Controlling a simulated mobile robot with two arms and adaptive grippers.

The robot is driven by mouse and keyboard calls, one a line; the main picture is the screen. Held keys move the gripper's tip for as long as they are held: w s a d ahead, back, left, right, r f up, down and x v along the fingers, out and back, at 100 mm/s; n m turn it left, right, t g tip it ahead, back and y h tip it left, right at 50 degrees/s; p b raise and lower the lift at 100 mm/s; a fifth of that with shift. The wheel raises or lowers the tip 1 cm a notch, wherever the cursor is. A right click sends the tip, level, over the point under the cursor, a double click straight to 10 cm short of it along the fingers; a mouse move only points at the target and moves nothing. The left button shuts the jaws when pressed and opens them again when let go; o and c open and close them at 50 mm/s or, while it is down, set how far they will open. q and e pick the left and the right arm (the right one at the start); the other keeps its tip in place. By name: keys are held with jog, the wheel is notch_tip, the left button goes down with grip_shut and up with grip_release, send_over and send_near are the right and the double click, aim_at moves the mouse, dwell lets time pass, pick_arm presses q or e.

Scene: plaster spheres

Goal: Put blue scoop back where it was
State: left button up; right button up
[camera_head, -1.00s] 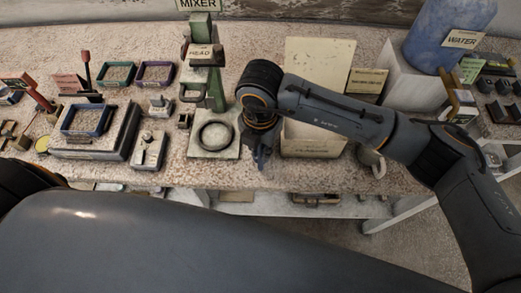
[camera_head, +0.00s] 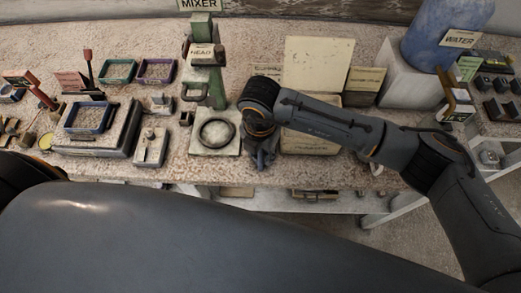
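My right gripper (camera_head: 262,152) points down at the front of the workbench, just right of the mixer's square base plate with a dark ring (camera_head: 216,132). It is small and dark, and its fingers are partly hidden by my own wrist. I cannot tell whether it is open or shut, or whether it holds anything. I cannot pick out a blue scoop for certain. My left gripper is not in view; only a dark part of my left arm shows at the left edge.
A pale box with a raised lid (camera_head: 318,66) stands right of my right gripper, partly behind my arm. The green mixer column (camera_head: 215,88) is behind left. A blue-rimmed tray (camera_head: 88,117) sits on a scale further left. A blue water container (camera_head: 447,32) stands back right.

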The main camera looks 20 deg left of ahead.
notch_tip(320, 180, up, 12)
jog(key=b, duration=0.3)
jog(key=shift+f+b, duration=0.2)
jog(key=shift+b, duration=0.1)
jog(key=shift+s+r, duration=0.1)
jog(key=shift+r, duration=0.3)
